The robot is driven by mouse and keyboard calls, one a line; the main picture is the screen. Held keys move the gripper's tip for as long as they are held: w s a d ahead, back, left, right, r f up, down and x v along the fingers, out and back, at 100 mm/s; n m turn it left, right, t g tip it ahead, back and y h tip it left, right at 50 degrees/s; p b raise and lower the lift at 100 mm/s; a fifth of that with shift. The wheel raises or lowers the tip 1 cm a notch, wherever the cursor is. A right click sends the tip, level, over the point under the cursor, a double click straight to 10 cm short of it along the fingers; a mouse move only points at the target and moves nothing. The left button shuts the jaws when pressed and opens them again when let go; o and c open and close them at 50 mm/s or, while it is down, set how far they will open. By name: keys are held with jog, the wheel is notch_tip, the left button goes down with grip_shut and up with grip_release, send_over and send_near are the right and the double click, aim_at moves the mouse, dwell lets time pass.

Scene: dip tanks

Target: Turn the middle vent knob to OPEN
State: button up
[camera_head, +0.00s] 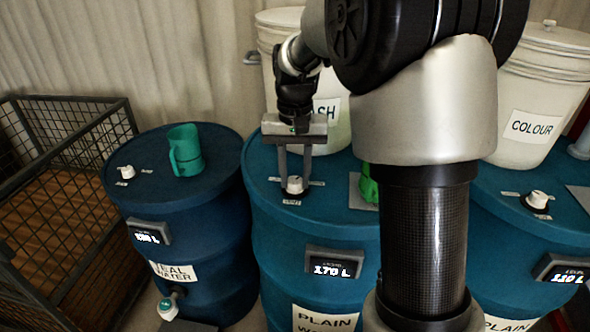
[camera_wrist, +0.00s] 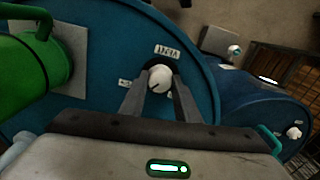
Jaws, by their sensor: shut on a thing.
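The middle vent knob (camera_head: 294,185) is a small white knob on top of the middle blue drum (camera_head: 262,205). In the wrist view the white knob (camera_wrist: 160,78) sits between my two fingers, with a dark pointer mark on its face. My gripper (camera_head: 294,180) reaches down from above and is shut on the knob. It also shows in the wrist view (camera_wrist: 160,82). Small labels lie around the knob, but their words are too small or turned to read surely. Which label the pointer faces I cannot tell.
A green jug (camera_head: 186,150) stands on the left drum (camera_head: 215,200), near its white knob (camera_head: 126,172). Another white knob (camera_head: 538,199) is on the right drum. White buckets stand behind, one labelled COLOUR (camera_head: 535,100). A wire crate (camera_head: 60,210) is at far left. A green object (camera_wrist: 25,65) sits beside my gripper.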

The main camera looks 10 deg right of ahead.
aim_at(295, 180)
jog(key=shift+m, duration=0.6)
jog(key=shift+m+p, duration=0.3)
jog(key=o, duration=1)
jog(key=shift+o, duration=0.2)
notch_tip(295, 180, up, 18)
jog(key=p, duration=0.3)
jog(key=shift+f, duration=0.25)
